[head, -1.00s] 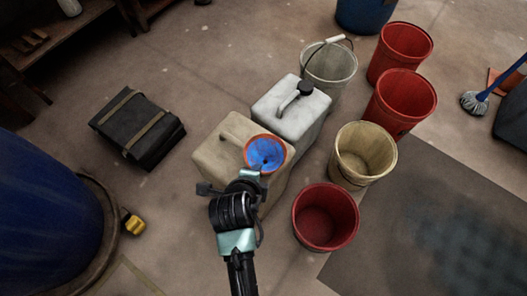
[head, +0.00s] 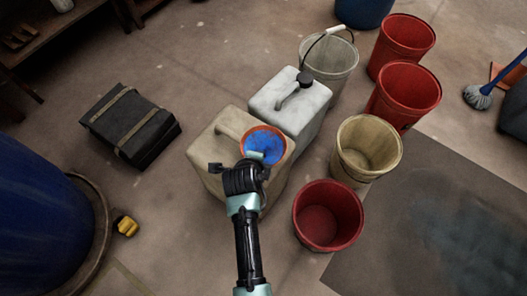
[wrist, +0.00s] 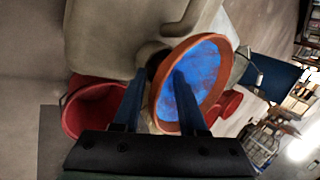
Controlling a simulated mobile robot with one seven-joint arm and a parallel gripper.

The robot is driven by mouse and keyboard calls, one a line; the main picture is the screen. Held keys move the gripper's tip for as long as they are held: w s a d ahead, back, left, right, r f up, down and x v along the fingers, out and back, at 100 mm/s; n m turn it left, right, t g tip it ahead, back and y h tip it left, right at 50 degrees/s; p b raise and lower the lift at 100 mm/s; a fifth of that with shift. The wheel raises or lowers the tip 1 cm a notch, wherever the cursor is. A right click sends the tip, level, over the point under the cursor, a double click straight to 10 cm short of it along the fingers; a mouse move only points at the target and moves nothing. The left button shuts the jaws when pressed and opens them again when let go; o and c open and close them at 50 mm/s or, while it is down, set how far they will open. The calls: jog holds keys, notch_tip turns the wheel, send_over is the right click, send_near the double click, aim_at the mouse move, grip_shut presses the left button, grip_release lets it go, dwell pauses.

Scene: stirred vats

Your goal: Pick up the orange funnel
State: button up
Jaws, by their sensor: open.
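The orange funnel (head: 265,131), blue inside, sits at the near right top corner of a beige jerrycan (head: 211,150). My gripper (head: 254,158) is at the funnel's near side in the head view, where the wrist hides its fingers. In the wrist view my gripper (wrist: 158,85) is open. One finger is outside the funnel's rim (wrist: 158,88) and the other is in front of its blue inside, so the near rim lies between them. I cannot tell whether either finger touches it. The funnel's spout is mostly hidden.
A grey-white jerrycan (head: 290,103) stands right behind the beige one. Several buckets stand to the right, including a near red one (head: 328,216) and a cream one (head: 367,148). A black case (head: 130,124) lies left. A large blue vat (head: 38,215) is at the left edge.

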jog(key=shift+w+f, duration=0.1)
grip_shut()
dwell(0.5)
